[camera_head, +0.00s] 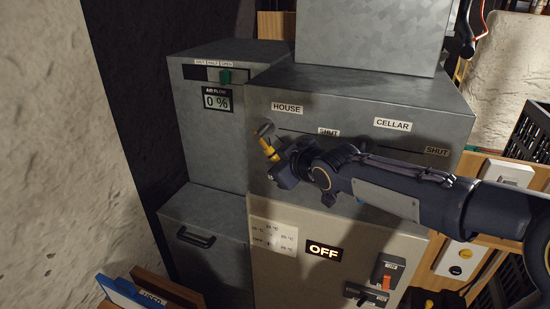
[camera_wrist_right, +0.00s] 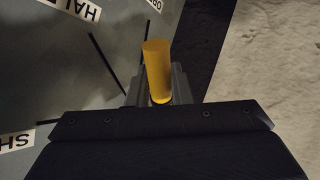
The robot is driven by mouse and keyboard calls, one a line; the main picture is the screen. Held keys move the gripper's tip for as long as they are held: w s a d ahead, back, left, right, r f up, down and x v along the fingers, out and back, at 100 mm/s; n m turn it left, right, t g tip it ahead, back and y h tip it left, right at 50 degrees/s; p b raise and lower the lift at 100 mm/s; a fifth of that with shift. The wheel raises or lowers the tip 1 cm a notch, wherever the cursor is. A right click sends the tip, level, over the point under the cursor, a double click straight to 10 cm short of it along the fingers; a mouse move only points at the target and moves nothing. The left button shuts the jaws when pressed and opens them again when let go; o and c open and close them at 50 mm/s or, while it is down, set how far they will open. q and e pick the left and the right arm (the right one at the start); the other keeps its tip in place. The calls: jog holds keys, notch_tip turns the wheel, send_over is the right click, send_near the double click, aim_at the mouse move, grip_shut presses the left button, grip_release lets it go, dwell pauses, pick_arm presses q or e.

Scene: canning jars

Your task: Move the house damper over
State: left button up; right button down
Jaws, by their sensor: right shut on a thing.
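The house damper's yellow handle (camera_head: 267,147) is on the front of the grey metal housing, below the HOUSE label (camera_head: 287,108). My right gripper (camera_head: 277,163) is shut on this handle. In the right wrist view the yellow handle (camera_wrist_right: 157,68) stands up between the fingers of my right gripper (camera_wrist_right: 152,92). A HALF label (camera_wrist_right: 77,8) and part of a SHUT label (camera_wrist_right: 15,140) show on the plate there. My left gripper is not in view.
A lower panel shows OFF (camera_head: 323,250) beside an orange-red switch (camera_head: 386,275). A rough pale wall (camera_head: 50,150) stands at left.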

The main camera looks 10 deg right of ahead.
jog(key=shift+s+d+r+n+g+h+p, duration=0.2)
jog(key=shift+d+r+n+g+h+p, duration=0.1)
jog(key=shift+r+g+h+p, duration=0.15)
dwell(0.4)
jog(key=c, duration=1.3)
grip_release()
jog(key=b+v, duration=0.1)
jog(key=v, duration=0.6)
jog(key=shift+s+r, duration=0.25)
jog(key=shift+s, duration=0.05)
jog(key=shift+d, duration=0.1)
